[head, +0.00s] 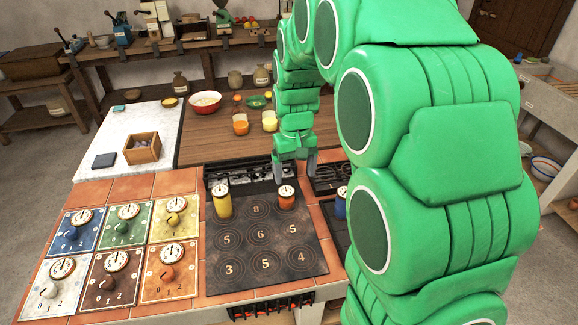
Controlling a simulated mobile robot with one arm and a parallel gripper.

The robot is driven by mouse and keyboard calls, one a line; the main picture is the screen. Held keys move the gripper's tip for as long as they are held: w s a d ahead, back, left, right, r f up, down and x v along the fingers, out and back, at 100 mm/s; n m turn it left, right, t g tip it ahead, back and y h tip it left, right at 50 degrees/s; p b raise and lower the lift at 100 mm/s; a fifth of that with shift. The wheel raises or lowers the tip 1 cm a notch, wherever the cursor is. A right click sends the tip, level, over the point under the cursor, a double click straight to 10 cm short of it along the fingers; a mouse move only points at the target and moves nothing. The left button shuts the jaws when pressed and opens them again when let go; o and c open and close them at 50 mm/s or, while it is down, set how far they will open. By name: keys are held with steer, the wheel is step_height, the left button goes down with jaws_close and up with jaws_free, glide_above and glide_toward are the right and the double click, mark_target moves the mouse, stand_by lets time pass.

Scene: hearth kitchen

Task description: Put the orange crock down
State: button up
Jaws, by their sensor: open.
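The orange crock (286,203) stands upright on the dark hob plate (224,278), near its back right corner. A round white dial with an orange centre tops it. My gripper (295,176) is open, its two fingers pointing down just behind and above the crock in the head view. Nothing shows between the fingers. I cannot tell the exact gap between the fingertips and the crock's top.
A yellow crock (222,207) stands on the plate's left side, and a blue crock (340,208) is partly hidden by my arm. Numbered rings mark the plate, whose front is clear. Colored dial panels (127,222) lie left. A wooden box (142,156) sits on the white slab.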

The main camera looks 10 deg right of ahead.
steer(key=s+r, duration=0.2)
steer(key=s, duration=1.4)
steer(key=s+r+m+g, duration=0.1)
steer(key=s+r, duration=0.2)
steer(key=s, duration=1.4)
steer(key=shift+s+d+r, duration=0.15)
steer(key=shift+s+d, duration=0.15)
steer(key=shift+d, duration=0.1)
steer(key=shift+o, duration=0.3)
steer(key=shift+o, duration=1.1)
steer(key=shift+w, duration=0.1)
steer(key=shift+o, duration=0.2)
steer(key=shift+w+r, duration=0.15)
steer(key=shift+w, duration=0.15)
steer(key=w+a+r+n+t, duration=0.15)
steer(key=w+n, duration=0.75)
steer(key=w, duration=1.2)
steer(key=w+r+n, duration=0.2)
steer(key=w+n, duration=0.7)
steer(key=w, duration=1.1)
step_height(320, 180, down, 10)
steer(key=shift+d, duration=0.15)
